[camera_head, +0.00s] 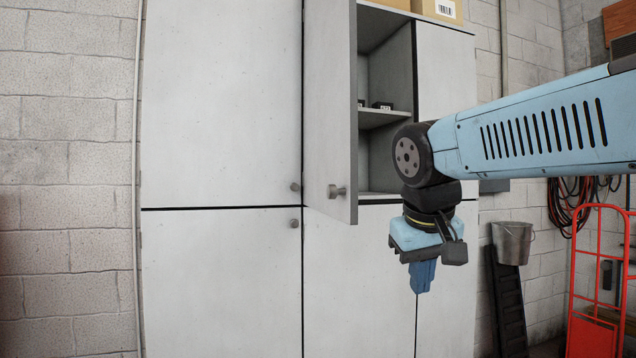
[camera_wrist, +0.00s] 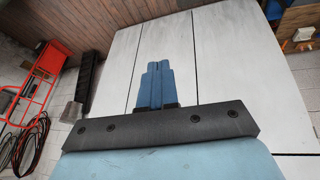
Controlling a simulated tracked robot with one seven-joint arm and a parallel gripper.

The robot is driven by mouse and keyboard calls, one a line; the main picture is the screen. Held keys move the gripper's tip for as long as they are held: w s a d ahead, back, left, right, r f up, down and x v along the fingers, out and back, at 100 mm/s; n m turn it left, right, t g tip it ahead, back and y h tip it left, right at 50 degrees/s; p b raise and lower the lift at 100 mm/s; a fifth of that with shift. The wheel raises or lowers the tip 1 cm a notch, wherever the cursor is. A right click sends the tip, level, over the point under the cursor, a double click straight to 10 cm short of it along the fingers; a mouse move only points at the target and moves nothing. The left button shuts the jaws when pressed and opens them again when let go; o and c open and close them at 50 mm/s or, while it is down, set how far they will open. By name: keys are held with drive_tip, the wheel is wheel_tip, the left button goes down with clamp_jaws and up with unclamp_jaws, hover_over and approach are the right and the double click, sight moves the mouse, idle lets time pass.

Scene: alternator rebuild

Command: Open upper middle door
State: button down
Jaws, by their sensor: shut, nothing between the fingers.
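The upper middle door (camera_head: 328,110) of the pale grey cabinet stands partly open in the head view, swung outward with its hinge on the left. Its round knob (camera_head: 337,191) is near the lower free edge. Behind it the compartment (camera_head: 384,110) shows a shelf with small dark items. My gripper (camera_head: 422,278) points down, right of and below the door's lower edge, apart from the knob, in front of the lower doors. Its blue fingers are together and empty. In the wrist view the shut fingers (camera_wrist: 155,80) lie over the pale cabinet fronts.
The upper left door (camera_head: 220,100) and lower left door (camera_head: 220,280) are closed. Cardboard boxes (camera_head: 437,9) sit on top of the cabinet. At the right are a metal bucket (camera_head: 513,243), a red hand truck (camera_head: 592,300) and coiled cables (camera_head: 572,200).

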drive_tip(key=w+a+r+h, duration=0.1)
drive_tip(key=w+a+r, duration=0.3)
drive_tip(key=a+r, duration=0.35)
drive_tip(key=w+a+r+t+h, duration=0.1)
drive_tip(key=w+a+r, duration=0.2)
drive_tip(key=a+r, duration=0.45)
drive_tip(key=w+a+r+h, duration=0.1)
drive_tip(key=w+a+r, duration=0.3)
drive_tip(key=a+r, duration=0.35)
drive_tip(key=w+d+f, duration=0.5)
drive_tip(key=d+f, duration=0.2)
drive_tip(key=shift+d+f, duration=0.35)
drive_tip(key=shift+w, duration=0.1)
